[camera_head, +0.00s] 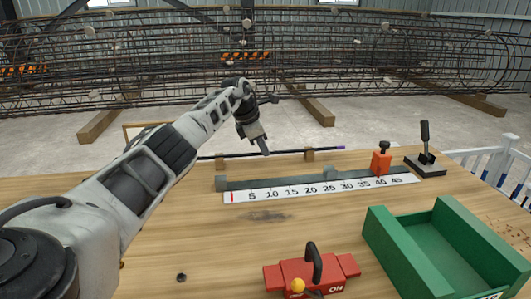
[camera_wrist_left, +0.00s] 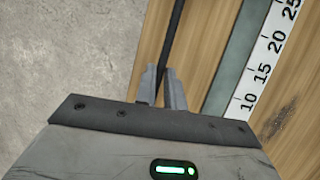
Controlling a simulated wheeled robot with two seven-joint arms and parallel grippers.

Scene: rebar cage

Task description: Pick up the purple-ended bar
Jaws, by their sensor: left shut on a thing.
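The purple-ended bar (camera_head: 285,152) is a thin dark rod lying level near the far edge of the wooden table, its purple tip (camera_head: 341,148) at the right end. It rests at a small wooden block (camera_head: 309,154). My left gripper (camera_head: 265,150) reaches down to the bar left of that block. In the left wrist view the gripper's fingers (camera_wrist_left: 162,88) are shut around the dark bar (camera_wrist_left: 174,35), which runs up out of the picture. The purple end is outside that view. My right gripper is not in view.
A ruler (camera_head: 320,187) with a grey rail and a red stop (camera_head: 381,162) lies in front of the bar. A lever switch (camera_head: 425,155), a green tray (camera_head: 384,240) and a red device (camera_head: 312,270) stand nearby. A rebar cage (camera_head: 350,60) lies beyond the table.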

